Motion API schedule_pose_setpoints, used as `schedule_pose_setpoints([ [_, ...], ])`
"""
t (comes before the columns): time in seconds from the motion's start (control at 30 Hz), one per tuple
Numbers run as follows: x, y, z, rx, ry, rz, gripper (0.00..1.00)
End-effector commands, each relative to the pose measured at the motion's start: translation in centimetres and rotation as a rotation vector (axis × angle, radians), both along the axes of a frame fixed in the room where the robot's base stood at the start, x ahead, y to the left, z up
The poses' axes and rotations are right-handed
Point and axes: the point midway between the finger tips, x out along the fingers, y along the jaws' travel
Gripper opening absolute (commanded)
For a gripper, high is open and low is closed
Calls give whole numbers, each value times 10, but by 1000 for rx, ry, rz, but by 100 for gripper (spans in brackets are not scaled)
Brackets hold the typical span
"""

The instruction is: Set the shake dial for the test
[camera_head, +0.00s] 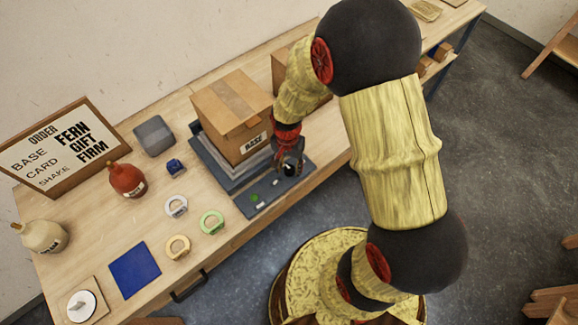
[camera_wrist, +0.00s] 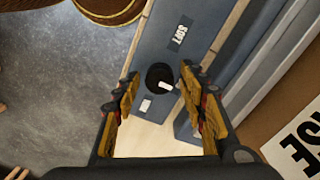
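The shake dial (camera_wrist: 160,78) is a round black knob with a white pointer mark, on the blue-grey panel (camera_wrist: 150,45). A label reading SOFT (camera_wrist: 180,33) lies above it in the wrist view, and a small pale label (camera_wrist: 146,105) lies below it. The pointer mark sits at the knob's right side, toward neither label clearly. My gripper (camera_wrist: 160,75) is open, one finger on each side of the knob, with gaps showing. In the head view my gripper (camera_head: 290,157) is over the panel's right end. The order board (camera_head: 62,148) reads FERN, GIFT, FIRM beside BASE, CARD, SHAKE.
A cardboard box (camera_head: 230,105) stands on the grey machine behind the panel. A green button (camera_head: 254,198) is on the panel's left part. Red (camera_head: 127,180) and cream (camera_head: 43,237) bottles, coloured rings and a blue square (camera_head: 134,270) lie to the left.

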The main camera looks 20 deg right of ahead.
Motion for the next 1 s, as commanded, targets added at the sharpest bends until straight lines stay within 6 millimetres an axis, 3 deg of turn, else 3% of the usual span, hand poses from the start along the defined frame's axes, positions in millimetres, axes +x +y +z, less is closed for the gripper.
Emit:
schedule_pose_setpoints([
  [0.63,0,0,0,0,0,0,3],
  [1.0,0,0,0,0,0,58,2],
])
